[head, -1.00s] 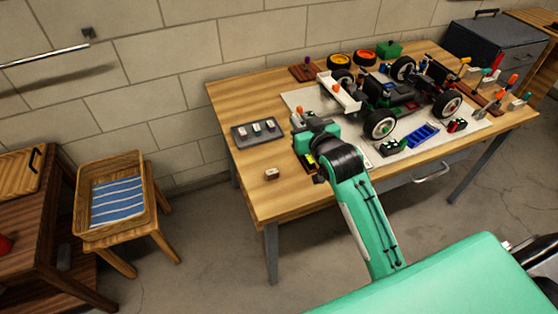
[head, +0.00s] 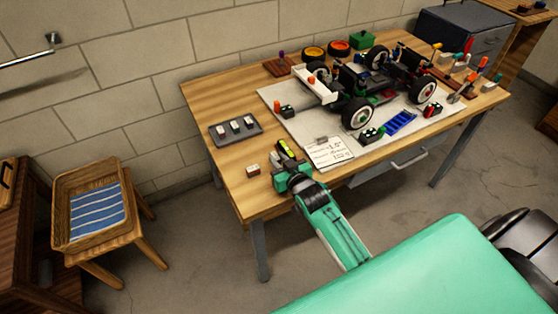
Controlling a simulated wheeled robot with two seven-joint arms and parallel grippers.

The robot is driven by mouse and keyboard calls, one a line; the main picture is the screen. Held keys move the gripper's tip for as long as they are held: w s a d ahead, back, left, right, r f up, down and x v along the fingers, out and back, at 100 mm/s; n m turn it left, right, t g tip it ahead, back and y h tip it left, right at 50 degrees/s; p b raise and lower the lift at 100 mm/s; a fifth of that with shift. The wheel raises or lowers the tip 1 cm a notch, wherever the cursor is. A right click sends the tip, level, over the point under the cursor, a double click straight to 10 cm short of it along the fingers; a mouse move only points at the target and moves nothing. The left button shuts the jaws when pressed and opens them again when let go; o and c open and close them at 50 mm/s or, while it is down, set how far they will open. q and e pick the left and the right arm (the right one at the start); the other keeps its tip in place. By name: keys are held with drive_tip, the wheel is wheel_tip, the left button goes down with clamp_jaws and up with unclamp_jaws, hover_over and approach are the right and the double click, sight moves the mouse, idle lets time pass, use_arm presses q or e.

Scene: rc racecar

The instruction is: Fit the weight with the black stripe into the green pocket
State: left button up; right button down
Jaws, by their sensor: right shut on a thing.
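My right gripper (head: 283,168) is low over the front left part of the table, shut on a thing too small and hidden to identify. A black and yellow item (head: 288,150) shows right at its fingertips; I cannot tell whether it is held. A small brown and white block (head: 252,169) lies left of the gripper. A small grey block (head: 321,140) lies by the printed card. I cannot pick out the green pocket. My left gripper is not in view.
The racecar (head: 375,85) stands on a pale mat (head: 300,125) on the wooden table (head: 205,95). A printed card (head: 330,154) lies right of my gripper. The front left corner is clear.

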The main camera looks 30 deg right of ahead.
drive_tip(key=shift+f, duration=0.15)
drive_tip(key=c, duration=1.6)
unclamp_jaws()
